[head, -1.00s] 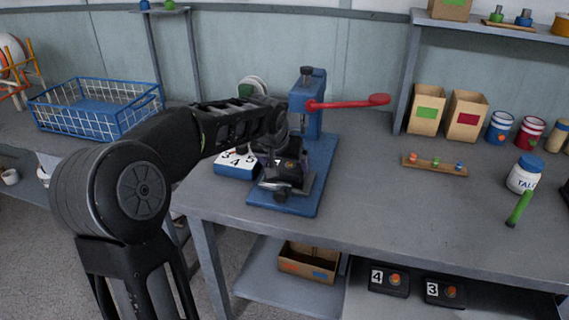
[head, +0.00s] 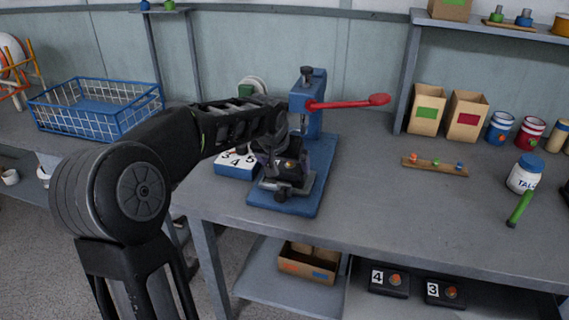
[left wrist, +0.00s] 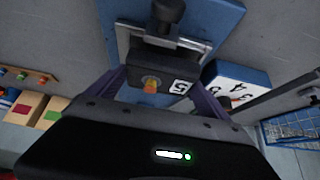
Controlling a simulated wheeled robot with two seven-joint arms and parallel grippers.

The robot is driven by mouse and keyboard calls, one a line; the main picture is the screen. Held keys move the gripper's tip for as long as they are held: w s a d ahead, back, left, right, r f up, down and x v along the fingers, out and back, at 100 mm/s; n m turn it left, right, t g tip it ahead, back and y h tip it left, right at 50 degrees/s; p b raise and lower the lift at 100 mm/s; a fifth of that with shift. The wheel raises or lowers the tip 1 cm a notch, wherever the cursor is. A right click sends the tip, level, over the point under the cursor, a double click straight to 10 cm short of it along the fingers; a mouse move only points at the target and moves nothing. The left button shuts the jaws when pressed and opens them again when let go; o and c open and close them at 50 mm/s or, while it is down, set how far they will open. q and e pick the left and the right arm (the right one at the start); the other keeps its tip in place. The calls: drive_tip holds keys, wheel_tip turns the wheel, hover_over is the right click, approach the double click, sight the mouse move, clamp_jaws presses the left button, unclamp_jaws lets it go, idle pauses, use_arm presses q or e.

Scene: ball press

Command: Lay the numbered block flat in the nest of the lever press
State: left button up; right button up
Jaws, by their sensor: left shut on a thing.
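The lever press (head: 312,98) is blue with a red lever (head: 348,103) sticking out to the right. Its grey metal nest (head: 306,186) lies on the blue base; it also shows in the left wrist view (left wrist: 123,36). My left gripper (head: 289,163) is over the nest, shut on a black numbered block (left wrist: 158,84). The block has an orange-yellow spot and a white label that reads 5. In the left wrist view it is between the fingers, beside the nest's metal edge. Whether it touches the nest is unclear. My right gripper is not in view.
A blue block with white numbered faces (head: 235,168) stands just left of the press base. Black blocks 4 (head: 388,281) and 3 (head: 444,292) are below.

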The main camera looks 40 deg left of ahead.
use_arm(q)
drive_tip(key=shift+f+b, duration=0.7)
drive_tip(key=shift+f, duration=0.1)
drive_tip(key=o, duration=1.2)
drive_tip(key=shift+r, duration=0.15)
drive_tip(key=v, duration=0.7)
drive_tip(key=shift+s+d+r, duration=0.1)
drive_tip(key=shift+s+r, duration=0.1)
drive_tip(key=shift+r, duration=0.05)
